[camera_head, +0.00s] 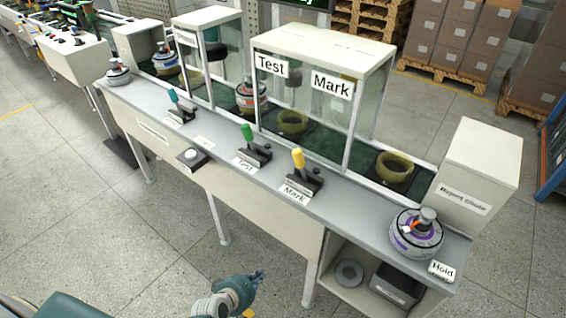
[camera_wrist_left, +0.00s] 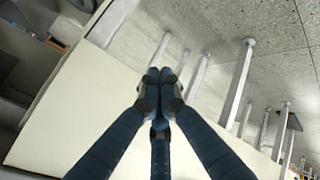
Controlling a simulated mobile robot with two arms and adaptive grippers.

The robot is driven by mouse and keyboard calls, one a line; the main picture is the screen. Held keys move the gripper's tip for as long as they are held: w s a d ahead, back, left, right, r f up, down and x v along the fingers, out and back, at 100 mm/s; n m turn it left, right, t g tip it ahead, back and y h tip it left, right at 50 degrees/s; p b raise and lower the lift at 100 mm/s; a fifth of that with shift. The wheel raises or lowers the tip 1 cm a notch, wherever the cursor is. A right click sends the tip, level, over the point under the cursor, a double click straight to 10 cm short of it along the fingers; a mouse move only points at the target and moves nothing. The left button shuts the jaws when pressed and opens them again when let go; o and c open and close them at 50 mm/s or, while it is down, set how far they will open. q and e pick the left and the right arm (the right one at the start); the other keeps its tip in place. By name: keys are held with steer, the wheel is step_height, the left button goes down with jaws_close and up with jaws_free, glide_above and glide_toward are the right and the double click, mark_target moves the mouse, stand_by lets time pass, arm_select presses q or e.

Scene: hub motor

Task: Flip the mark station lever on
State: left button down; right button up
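The mark station lever (camera_head: 298,159) has a yellow handle standing nearly upright on a dark base, behind a "Mark" label (camera_head: 295,195) on the bench's front ledge. My left gripper (camera_head: 261,277) is low in front of the bench in the head view, well apart from the lever. In the left wrist view the fingertips of my left gripper (camera_wrist_left: 159,76) are together with nothing between them. The bench's pale front panel and legs lie beyond them, and the lever is not in that view. My right gripper is not in view.
A green test lever (camera_head: 247,133) and a blue lever (camera_head: 173,96) stand left along the grey ledge (camera_head: 215,150). A round button box (camera_head: 193,156) is between them. A purple-and-white hub motor (camera_head: 416,234) sits at right by the reject chute (camera_head: 473,180). Floor in front is clear.

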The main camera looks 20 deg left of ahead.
mark_target(301, 168)
arm_select(q)
steer(key=w+a+r+n+t, duration=0.1)
steer(key=w+r+n+t, duration=0.1)
steer(key=r, duration=0.8)
steer(key=w+a+r+n+t+h+b, duration=0.1)
steer(key=w+r+n+t, duration=0.2)
steer(key=w+r, duration=0.4)
steer(key=w+a+r+n+t+b, duration=0.1)
steer(key=w+r+n+t, duration=0.2)
steer(key=r, duration=1.2)
steer(key=shift+w+n, duration=0.5)
steer(key=shift+w, duration=0.4)
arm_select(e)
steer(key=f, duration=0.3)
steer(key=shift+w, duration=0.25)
